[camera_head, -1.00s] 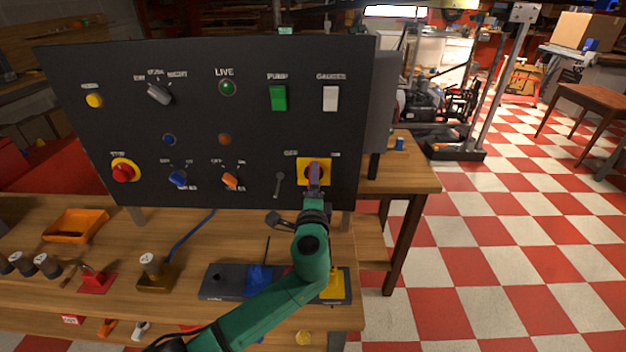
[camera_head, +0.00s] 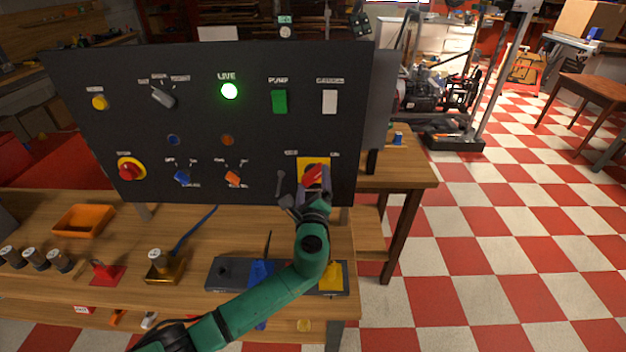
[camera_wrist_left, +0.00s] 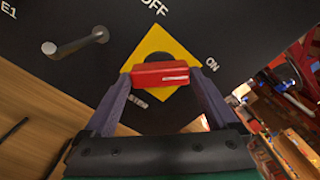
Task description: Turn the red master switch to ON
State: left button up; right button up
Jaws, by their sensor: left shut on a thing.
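The red master switch (camera_head: 314,175) is a red handle on a yellow plate (camera_head: 306,163) at the lower right of the black panel. In the head view the handle is tilted, its right end higher, toward the ON label. My left gripper (camera_head: 313,186) is at the switch. In the left wrist view its two fingers (camera_wrist_left: 160,80) are shut on the ends of the red handle (camera_wrist_left: 160,74). The OFF label (camera_wrist_left: 155,7) and ON label (camera_wrist_left: 212,65) show around the yellow plate. The green LIVE lamp (camera_head: 229,91) is lit. My right gripper is not in view.
The black panel (camera_head: 200,125) also carries a green PUMP switch (camera_head: 279,102), a red STOP button (camera_head: 127,171) and knobs. An orange tray (camera_head: 84,221) stands on the wooden bench.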

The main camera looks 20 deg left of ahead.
pick_arm(q)
jog(key=shift+f, duration=0.25)
jog(key=o, duration=1)
jog(key=shift+d, duration=0.1)
jog(key=shift+r, duration=0.1)
jog(key=b+v, duration=0.3)
jog(key=v, duration=1.1)
jog(key=shift+s, duration=0.3)
jog(key=shift+d, duration=0.1)
